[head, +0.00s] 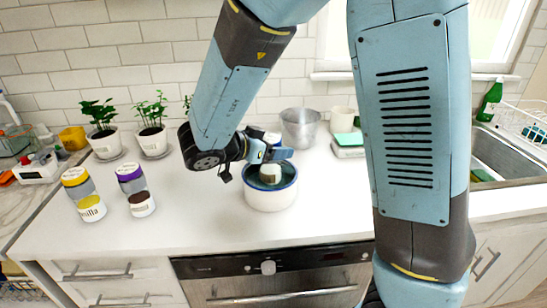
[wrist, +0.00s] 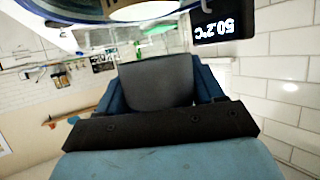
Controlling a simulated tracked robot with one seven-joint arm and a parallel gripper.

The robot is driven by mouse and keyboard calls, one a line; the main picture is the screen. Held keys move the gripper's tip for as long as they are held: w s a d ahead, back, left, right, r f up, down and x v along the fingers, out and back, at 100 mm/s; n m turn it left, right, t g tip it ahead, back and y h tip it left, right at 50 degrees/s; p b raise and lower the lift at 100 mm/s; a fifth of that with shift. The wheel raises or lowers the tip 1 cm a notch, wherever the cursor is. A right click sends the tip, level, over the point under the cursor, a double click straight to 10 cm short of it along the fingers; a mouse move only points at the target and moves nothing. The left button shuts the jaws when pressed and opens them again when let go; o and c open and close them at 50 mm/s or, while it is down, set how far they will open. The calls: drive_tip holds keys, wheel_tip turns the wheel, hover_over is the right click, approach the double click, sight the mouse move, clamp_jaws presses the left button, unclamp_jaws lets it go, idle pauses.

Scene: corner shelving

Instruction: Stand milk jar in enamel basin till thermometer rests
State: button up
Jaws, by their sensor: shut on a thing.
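The white enamel basin (head: 270,199) with a blue rim stands on the counter near its front edge. The milk jar (head: 270,172), pale and small in the head view, is inside the basin, its lower part hidden by the wall. My gripper (head: 268,156) is over the basin, shut on the jar's upper part. Whether the jar touches the basin floor is hidden. In the wrist view, a dark thermometer display (wrist: 222,24) shows upside down and appears to read 50.2 °C. A pale round surface and blue rim at the top edge are only partly visible.
A grey metal pot (head: 300,128) stands behind the basin, with a green-topped box (head: 348,145) to its right. A purple-lidded jar (head: 136,190) and yellow-lidded jar (head: 84,195) stand left. Potted plants (head: 152,140) line the wall. The counter right of the basin is partly hidden by my arm.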

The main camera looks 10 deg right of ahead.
drive_tip(key=shift+f, duration=1.55)
drive_tip(key=shift+f, duration=0.1)
drive_tip(key=o, duration=1.3)
drive_tip(key=shift+c, duration=0.2)
